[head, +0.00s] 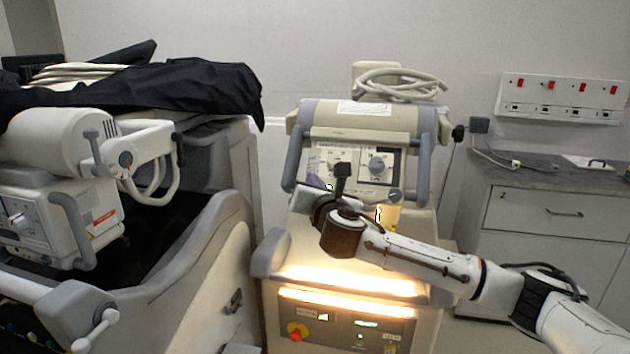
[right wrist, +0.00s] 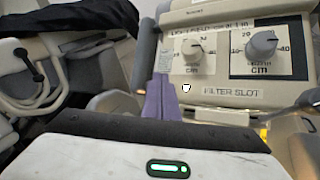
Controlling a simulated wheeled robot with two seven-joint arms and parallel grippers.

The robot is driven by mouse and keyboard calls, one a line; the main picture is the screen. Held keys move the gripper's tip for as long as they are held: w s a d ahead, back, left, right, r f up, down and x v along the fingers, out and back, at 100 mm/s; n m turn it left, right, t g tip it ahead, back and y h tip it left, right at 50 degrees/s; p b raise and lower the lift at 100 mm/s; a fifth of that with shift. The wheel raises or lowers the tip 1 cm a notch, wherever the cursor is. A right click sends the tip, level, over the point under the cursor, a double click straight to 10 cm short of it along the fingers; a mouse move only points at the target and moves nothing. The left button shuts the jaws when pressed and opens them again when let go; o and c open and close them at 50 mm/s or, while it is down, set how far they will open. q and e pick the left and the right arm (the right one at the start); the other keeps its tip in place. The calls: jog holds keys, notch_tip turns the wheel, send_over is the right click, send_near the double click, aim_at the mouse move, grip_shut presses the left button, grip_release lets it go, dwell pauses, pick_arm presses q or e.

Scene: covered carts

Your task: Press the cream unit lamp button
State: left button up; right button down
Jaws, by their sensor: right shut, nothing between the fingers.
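The cream unit (head: 420,125) stands in the middle of the head view, with two dials on its front panel. In the right wrist view its panel (right wrist: 210,90) fills the upper right. A small white round spot, which looks like the lamp button (right wrist: 186,88), sits below the left dial, left of the "FILTER SLOT" label. My right gripper (head: 319,183) is in front of the panel's lower left. Its purple fingers (right wrist: 158,98) are shut and empty, just left of the button in the picture. I cannot tell whether they touch the panel. My left gripper is out of view.
A white machine (head: 60,215) under a black cover (head: 190,85) stands on the left. A grey-topped cabinet (head: 535,210) is at the right. A coiled cable (head: 400,85) lies on top of the unit. Glowing strips (head: 345,282) cross its lower front.

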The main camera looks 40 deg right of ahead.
jog(key=shift+r, duration=0.1)
jog(key=s+a+r+p, duration=0.1)
jog(key=p, duration=0.1)
jog(key=s+a+r+p, duration=0.1)
jog(key=r+p, duration=0.1)
jog(key=shift+s+a+r+p, duration=0.15)
jog(key=shift+s+a+p, duration=0.05)
jog(key=shift+a+p, duration=0.2)
dwell(0.8)
